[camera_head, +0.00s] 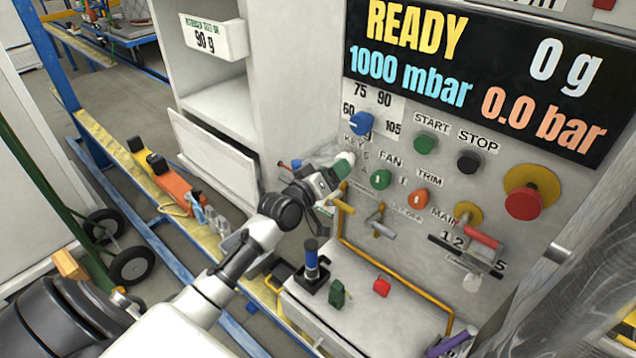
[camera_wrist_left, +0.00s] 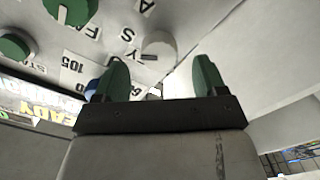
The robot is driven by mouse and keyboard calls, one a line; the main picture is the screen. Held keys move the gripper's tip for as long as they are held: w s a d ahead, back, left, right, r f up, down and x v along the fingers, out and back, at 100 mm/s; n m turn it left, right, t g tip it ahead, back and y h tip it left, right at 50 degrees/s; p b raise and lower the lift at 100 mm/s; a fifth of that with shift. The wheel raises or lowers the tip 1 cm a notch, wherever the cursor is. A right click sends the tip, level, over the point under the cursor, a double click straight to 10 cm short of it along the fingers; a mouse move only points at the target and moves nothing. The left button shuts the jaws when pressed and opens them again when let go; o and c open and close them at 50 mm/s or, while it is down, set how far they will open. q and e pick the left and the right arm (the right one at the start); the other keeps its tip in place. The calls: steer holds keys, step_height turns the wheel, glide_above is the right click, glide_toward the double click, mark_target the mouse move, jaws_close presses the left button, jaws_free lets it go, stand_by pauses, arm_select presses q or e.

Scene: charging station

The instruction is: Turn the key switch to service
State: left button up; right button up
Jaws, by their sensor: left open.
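The key switch (camera_head: 347,157) is on the grey control panel beneath the KEY label, mostly hidden behind my left gripper in the head view. In the left wrist view it is a pale round knob (camera_wrist_left: 160,44), with letters S and A beside it. My left gripper (camera_head: 339,167) is in front of it. Its two green fingers (camera_wrist_left: 160,78) are spread apart, and the knob appears beyond the gap between them. I see nothing held between the fingers. Whether a finger touches the knob I cannot tell. My right gripper is not in view.
A blue knob (camera_head: 361,123) is just above the key switch, and a green FAN knob (camera_head: 381,179) is to its right. A red emergency button (camera_head: 524,203) is farther right. A white cabinet (camera_head: 222,105) stands at left.

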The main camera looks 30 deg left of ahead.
arm_select(q)
steer(key=s, duration=0.4)
steer(key=s+b, duration=0.1)
steer(key=s, duration=0.1)
steer(key=shift+a, duration=0.4)
